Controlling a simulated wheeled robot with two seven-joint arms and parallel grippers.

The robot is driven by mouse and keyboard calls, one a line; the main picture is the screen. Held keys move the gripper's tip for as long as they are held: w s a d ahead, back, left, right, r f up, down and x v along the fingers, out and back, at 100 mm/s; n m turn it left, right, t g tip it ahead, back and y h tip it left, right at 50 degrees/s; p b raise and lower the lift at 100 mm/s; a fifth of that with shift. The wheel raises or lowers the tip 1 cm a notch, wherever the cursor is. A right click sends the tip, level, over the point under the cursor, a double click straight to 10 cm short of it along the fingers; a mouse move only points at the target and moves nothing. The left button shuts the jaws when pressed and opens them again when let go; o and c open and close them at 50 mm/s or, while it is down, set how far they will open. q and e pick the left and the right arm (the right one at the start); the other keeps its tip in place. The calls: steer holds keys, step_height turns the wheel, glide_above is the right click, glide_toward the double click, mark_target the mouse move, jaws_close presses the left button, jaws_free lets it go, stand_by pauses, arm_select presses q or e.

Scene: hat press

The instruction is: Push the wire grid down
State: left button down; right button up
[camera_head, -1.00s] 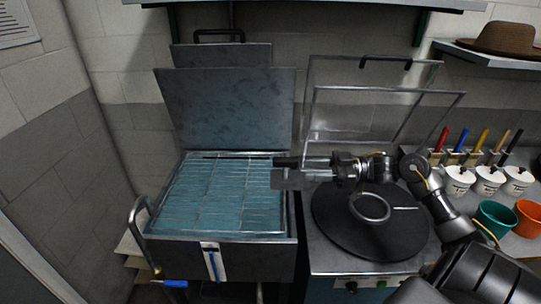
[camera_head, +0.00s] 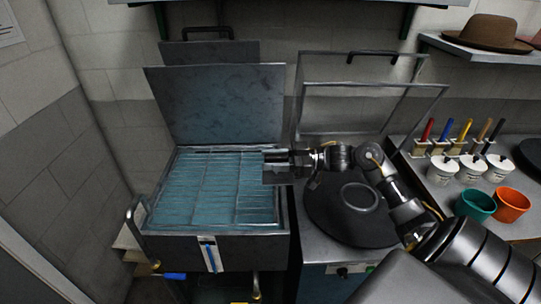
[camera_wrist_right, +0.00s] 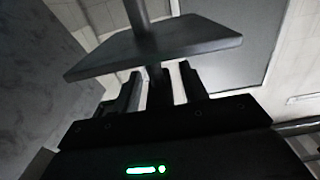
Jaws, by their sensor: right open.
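The wire grid (camera_head: 210,190) lies flat inside the open metal tank (camera_head: 222,247) at left, and its bars look teal, at or under the liquid's surface. My right gripper (camera_head: 274,166) is at the tank's right rim, near the grid's far right corner. In the right wrist view its fingers (camera_wrist_right: 160,88) are apart, with a dark upright piece between them. A flat grey plate (camera_wrist_right: 155,50) with a post lies just beyond the fingertips. I cannot tell whether the plate touches the grid. My left gripper is not in view.
The tank's raised lid (camera_head: 220,105) stands behind it. White cups (camera_head: 470,170), an orange bowl (camera_head: 512,204) and a teal bowl (camera_head: 476,205) stand farther right.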

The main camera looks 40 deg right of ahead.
steer(key=shift+w+a, duration=0.2)
steer(key=shift+a, duration=0.1)
jaws_close()
step_height(320, 180, down, 18)
steer(key=b, duration=1)
jaws_free()
steer(key=shift+s+d, duration=0.1)
steer(key=shift+d, duration=0.05)
steer(key=shift+s+d, duration=0.2)
steer(key=shift+d, duration=0.05)
steer(key=b+v, duration=0.2)
steer(key=v, duration=0.8)
